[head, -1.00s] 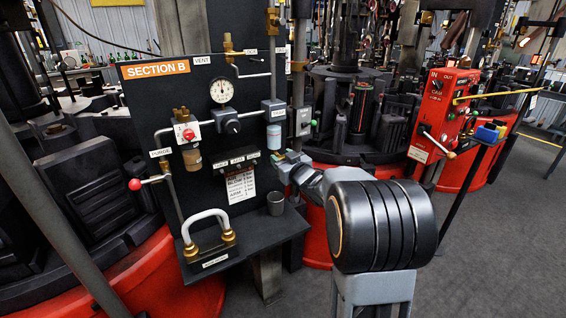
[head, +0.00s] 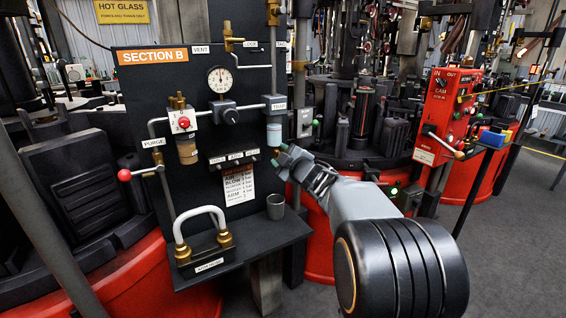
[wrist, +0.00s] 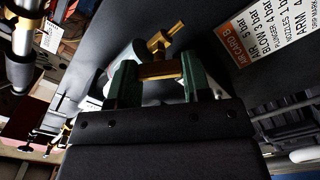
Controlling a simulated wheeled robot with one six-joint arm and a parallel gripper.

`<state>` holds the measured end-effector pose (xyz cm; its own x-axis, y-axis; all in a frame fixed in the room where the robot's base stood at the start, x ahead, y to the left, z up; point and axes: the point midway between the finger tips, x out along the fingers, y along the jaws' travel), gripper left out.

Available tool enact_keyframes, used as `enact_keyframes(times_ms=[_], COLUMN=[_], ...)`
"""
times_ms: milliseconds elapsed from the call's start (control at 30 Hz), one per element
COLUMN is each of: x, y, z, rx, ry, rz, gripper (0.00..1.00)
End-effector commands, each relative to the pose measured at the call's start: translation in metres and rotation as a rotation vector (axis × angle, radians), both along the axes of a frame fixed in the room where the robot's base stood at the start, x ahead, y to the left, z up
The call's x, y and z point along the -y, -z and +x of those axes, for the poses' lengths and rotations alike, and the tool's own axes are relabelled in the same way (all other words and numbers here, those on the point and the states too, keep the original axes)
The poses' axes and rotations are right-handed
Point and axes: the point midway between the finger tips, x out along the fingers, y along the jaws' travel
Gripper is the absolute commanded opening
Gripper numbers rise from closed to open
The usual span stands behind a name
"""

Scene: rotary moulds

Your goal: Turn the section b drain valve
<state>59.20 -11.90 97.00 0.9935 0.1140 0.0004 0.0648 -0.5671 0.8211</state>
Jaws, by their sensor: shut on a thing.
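The section B panel (head: 130,95) stands upright in front of me, with its orange label at the top left. A small bowl (head: 274,133) labelled as a trap hangs at its right edge. My gripper (head: 285,158) is just below this bowl. In the wrist view the green fingers of my gripper (wrist: 160,80) sit on both sides of a brass drain valve (wrist: 158,69) and are shut on it. Its brass stem and cross piece stick out beyond the fingertips. In the head view the fingers hide the valve.
A gauge (head: 220,79), a red-button filter (head: 184,124), a red-knobbed purge lever (head: 125,175) and a curved handle (head: 200,215) crowd the panel. A small cup (head: 275,206) stands on the shelf below my gripper. A red control box (head: 440,110) stands at right; grey floor is open there.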

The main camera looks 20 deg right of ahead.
Motion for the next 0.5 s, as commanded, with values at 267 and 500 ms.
enact_keyframes(times_ms=[267, 500], x=[-0.0003, -0.0003], y=[0.0018, 0.001], z=[0.0001, 0.0001], rx=[0.009, 0.012], ry=[0.0, 0.0], rz=[-0.094, -0.118], gripper=[0.21, 0.21])
